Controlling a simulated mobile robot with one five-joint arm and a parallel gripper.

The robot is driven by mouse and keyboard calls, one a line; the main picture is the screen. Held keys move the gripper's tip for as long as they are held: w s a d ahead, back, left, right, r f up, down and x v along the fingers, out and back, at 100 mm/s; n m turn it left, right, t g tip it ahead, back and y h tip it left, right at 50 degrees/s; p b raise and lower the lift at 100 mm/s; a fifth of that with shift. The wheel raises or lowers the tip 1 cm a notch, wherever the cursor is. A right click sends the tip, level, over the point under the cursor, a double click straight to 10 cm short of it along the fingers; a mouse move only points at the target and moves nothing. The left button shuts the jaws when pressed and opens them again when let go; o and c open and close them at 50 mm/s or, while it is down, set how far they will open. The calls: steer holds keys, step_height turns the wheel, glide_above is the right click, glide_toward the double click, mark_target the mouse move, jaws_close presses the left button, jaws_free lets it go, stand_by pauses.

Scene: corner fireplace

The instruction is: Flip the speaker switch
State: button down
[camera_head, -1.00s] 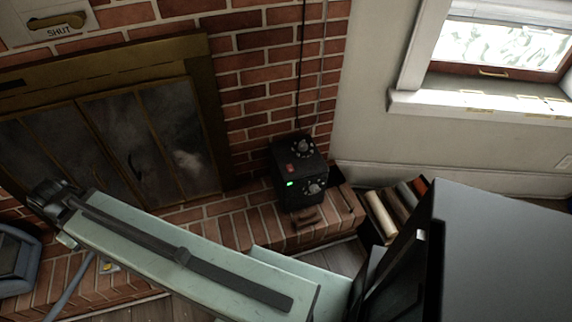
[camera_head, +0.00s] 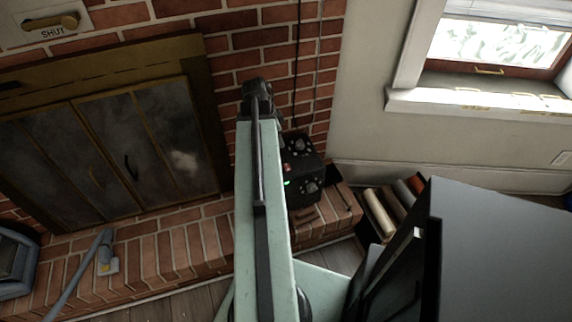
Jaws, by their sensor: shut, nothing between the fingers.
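A black box (camera_head: 307,183) with round dials stands on the brick hearth to the right of the fireplace; I take it to be the speaker unit. A small red switch (camera_head: 286,167) shows on its upper left part, above a lit green light (camera_head: 287,183). The switch's position is too small to tell. My pale green arm covers the box's left edge. My gripper (camera_head: 256,88) is at the arm's far end, dark, shut and empty. In the picture it lies up and left of the box, in front of the brick wall, apart from the switch.
Glass fireplace doors (camera_head: 130,165) fill the left. A blue-handled tool (camera_head: 78,272) leans on the hearth. Logs (camera_head: 380,212) lie right of the box. A window (camera_head: 495,50) is at upper right.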

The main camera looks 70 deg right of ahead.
mark_target(288, 169)
steer(key=b+x, duration=0.9)
steer(key=w+b+x, duration=0.1)
steer(key=b+x, duration=0.3)
steer(key=shift+a+f, duration=0.35)
steer(key=shift+f, duration=0.1)
steer(key=shift+f+b, duration=0.2)
steer(key=shift+b, duration=0.1)
steer(key=shift+s+f, duration=0.1)
steer(key=shift+f, duration=0.15)
steer(key=shift+a+r, duration=0.1)
steer(key=shift+r, duration=0.05)
